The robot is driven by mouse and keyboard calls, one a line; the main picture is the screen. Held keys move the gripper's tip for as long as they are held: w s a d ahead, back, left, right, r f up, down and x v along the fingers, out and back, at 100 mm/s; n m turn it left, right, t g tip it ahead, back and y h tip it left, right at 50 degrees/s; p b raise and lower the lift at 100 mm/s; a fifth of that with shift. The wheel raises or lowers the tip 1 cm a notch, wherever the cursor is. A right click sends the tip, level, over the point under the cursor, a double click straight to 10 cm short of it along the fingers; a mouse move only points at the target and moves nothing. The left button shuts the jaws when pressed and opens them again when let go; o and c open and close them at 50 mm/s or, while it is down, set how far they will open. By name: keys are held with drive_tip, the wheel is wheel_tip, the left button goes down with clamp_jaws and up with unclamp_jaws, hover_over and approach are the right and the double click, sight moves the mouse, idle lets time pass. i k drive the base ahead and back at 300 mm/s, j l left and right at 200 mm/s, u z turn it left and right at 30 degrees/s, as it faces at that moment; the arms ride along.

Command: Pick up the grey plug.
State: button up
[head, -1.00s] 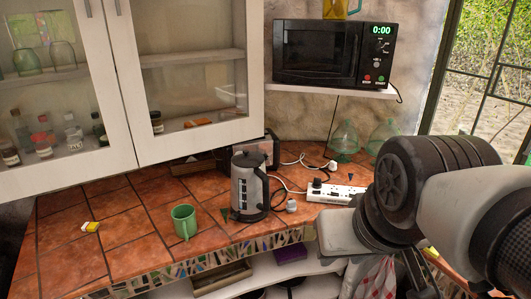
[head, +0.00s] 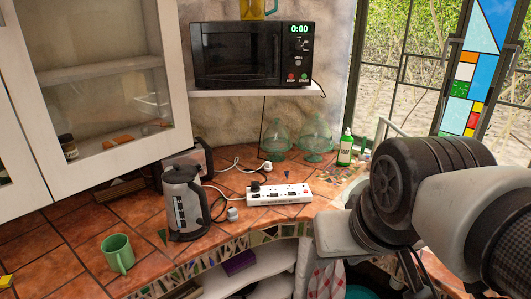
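The grey plug (head: 232,214) lies on the tiled counter, just right of the kettle's base and in front of the left end of the power strip. The white power strip (head: 279,193) lies behind and to the right of it, with a black plug (head: 255,187) at its left end. A white plug (head: 267,166) with a cable lies behind the strip. My arm fills the right side of the head view, apart from the grey plug. My gripper's fingers do not show.
A metal kettle (head: 184,203) stands left of the grey plug, with a green mug (head: 118,253) further left. Glass domes (head: 316,137) and a green bottle (head: 345,147) stand behind. A microwave (head: 238,55) sits on a shelf above. The cabinet (head: 90,80) overhangs the left.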

sight(232, 215)
drive_tip(key=i+j+u, duration=0.35)
drive_tip(key=i, duration=0.15)
drive_tip(key=i+u, duration=0.35)
drive_tip(key=i, duration=0.15)
